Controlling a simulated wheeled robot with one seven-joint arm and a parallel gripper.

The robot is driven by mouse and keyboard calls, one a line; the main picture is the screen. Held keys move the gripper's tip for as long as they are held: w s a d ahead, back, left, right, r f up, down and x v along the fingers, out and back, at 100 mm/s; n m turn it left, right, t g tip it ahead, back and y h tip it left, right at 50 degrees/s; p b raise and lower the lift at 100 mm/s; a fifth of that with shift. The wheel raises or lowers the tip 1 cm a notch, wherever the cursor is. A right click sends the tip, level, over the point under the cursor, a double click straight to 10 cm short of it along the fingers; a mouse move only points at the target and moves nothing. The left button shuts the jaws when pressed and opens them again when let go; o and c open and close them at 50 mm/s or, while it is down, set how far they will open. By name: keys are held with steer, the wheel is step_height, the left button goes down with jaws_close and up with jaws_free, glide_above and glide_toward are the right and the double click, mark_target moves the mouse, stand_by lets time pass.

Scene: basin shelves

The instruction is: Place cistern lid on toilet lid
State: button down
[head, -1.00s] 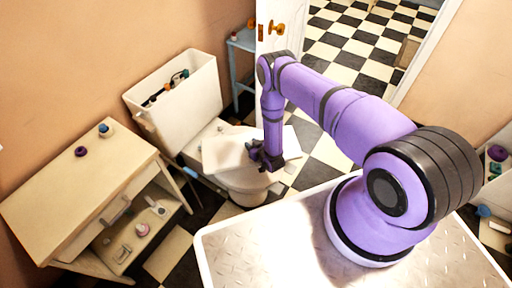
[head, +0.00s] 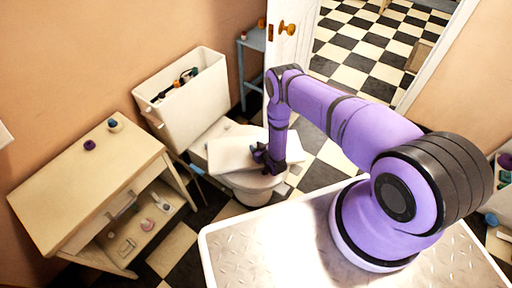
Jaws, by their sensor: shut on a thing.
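The cistern lid (head: 231,153) is a pale flat slab. It lies over the closed toilet lid (head: 256,182), and I cannot tell whether it rests flat on it or is just above. My gripper (head: 262,157) is shut on the right end of the cistern lid; its fingertips are partly hidden. The toilet cistern (head: 191,105) is open at the top behind the toilet, with its inner fittings showing.
A cream cabinet (head: 78,180) with a drawer and lower shelf stands to the left, with small round items on top. A blue-grey side table (head: 251,42) stands behind, beside the open white door (head: 290,48).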

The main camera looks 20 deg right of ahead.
steer(key=shift+s+f, duration=0.15)
steer(key=shift+f, duration=0.2)
steer(key=c, duration=0.8)
jaws_free()
steer(key=shift+f, duration=0.1)
steer(key=shift+r, duration=0.5)
steer(key=v, duration=1.2)
steer(key=shift+r, duration=0.15)
